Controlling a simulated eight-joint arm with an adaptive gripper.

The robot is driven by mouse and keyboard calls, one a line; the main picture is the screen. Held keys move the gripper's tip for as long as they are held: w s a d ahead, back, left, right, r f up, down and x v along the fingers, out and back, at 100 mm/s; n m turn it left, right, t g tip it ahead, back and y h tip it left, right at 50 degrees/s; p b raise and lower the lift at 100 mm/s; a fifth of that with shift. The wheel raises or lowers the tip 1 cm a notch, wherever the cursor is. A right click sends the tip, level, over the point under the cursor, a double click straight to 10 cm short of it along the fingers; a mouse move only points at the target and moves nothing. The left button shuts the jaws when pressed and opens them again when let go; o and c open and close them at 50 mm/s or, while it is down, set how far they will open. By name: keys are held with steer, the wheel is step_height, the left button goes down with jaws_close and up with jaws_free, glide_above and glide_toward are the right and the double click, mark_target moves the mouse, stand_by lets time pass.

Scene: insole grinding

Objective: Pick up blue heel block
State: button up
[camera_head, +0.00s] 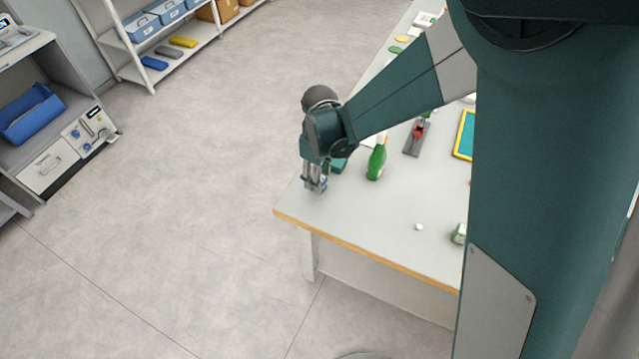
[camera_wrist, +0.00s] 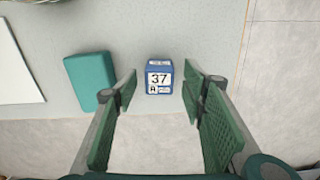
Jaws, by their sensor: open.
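The blue heel block (camera_wrist: 159,78) stands on the table near its edge, with a white label reading "37 R" on the face toward the wrist camera. My gripper (camera_wrist: 160,88) is open, with one green padded finger on each side of the block and a visible gap on both sides. The fingers do not appear to touch it. In the head view my gripper (camera_head: 315,184) points down over the table's near left corner. A small bit of blue (camera_head: 323,183) shows between the fingers there, and the rest of the block is hidden.
A teal block (camera_wrist: 90,80) lies left of the heel block, close to the left finger. A white sheet (camera_wrist: 15,65) is farther left. The grey table (camera_head: 370,225) ends just beyond the block.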

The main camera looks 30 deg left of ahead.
steer(key=shift+f, duration=1.55)
steer(key=c, duration=1)
